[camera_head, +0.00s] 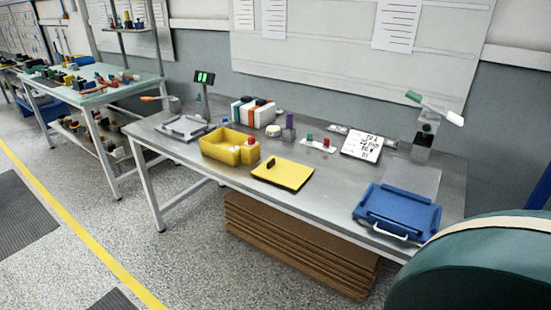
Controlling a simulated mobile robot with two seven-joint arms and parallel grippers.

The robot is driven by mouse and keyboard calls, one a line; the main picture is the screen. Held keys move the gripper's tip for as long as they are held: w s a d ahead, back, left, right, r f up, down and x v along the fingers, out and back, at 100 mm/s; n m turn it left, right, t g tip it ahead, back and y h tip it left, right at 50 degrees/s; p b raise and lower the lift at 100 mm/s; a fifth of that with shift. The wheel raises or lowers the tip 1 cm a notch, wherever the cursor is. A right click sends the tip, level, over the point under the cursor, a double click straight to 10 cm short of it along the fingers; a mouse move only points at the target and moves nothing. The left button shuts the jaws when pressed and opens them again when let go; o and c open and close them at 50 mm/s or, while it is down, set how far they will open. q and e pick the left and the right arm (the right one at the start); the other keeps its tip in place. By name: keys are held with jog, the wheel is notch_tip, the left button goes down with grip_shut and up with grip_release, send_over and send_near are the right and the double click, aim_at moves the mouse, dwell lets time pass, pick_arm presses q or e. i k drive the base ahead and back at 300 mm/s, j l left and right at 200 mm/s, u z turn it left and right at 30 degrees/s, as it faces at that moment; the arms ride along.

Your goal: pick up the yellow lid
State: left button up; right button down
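The yellow lid (284,174) is a flat square plate with a small dark handle (271,163) on its left part. It lies flat on the grey metal table (317,200), close to the front edge. A yellow open bin (222,149) stands just left of it, with an object of similar yellow at its right end. Neither of my grippers shows in this view.
A blue case (397,211) with a pale handle lies at the table's right front. A large dark green rounded shape (475,262) blocks the lower right corner.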

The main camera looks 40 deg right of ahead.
aim_at(291, 174)
jog(key=i+z, duration=0.4)
jog(key=i+j+z, duration=0.2)
jog(key=z, duration=0.25)
jog(key=i+j+z, duration=0.25)
jog(key=z, duration=0.15)
jog(key=i+j+z, duration=0.15)
jog(key=z, duration=0.25)
jog(key=i+j+z, duration=0.1)
jog(key=j+z, duration=0.2)
jog(key=z, duration=0.15)
jog(key=j+z, duration=0.4)
jog(key=i+l, duration=0.05)
jog(key=l, duration=0.05)
